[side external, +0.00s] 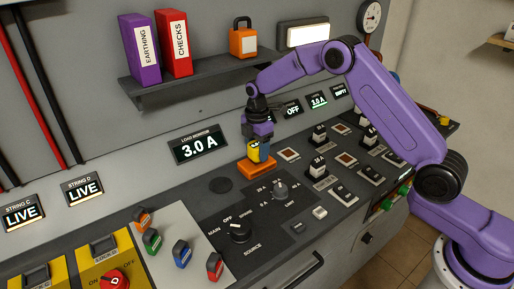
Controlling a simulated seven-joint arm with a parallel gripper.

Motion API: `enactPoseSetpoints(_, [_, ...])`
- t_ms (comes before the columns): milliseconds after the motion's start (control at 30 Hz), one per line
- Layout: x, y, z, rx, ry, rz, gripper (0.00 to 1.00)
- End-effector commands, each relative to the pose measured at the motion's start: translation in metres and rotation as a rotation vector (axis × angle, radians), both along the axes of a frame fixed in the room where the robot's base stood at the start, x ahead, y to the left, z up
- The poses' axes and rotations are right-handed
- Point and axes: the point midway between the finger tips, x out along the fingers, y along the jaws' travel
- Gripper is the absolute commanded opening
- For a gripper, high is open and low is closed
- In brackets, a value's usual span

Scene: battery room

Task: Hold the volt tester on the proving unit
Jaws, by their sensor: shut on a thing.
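My gripper (259,138) points down over the console and is shut on the volt tester (256,153), a small yellow and dark upright thing. The fingers hide its upper part. The proving unit (256,169), a low orange block on the console top, is directly under the tester. The tester's lower end appears to meet the top of the block, but the picture is too small to tell whether they touch.
Rotary knobs (239,231), several coloured plugs (182,253) and several switches (318,168) surround the block. A shelf (196,80) with two binders (174,43) and an orange padlock-shaped thing (243,38) overhangs the back.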

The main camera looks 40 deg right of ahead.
Motion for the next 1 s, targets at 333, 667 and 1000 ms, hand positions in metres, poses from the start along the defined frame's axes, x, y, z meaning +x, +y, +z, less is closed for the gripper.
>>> enactPoseSetpoints(333, [0.0001, -0.0001, -0.0037, 0.0, 0.0, 0.0, 0.34])
enactPoseSetpoints(667, [0.0, -0.0001, -0.0071, 0.0, 0.001, 0.0, 0.34])
enactPoseSetpoints(1000, [0.0001, -0.0001, -0.0071, 0.0, 0.0, 0.0, 0.34])
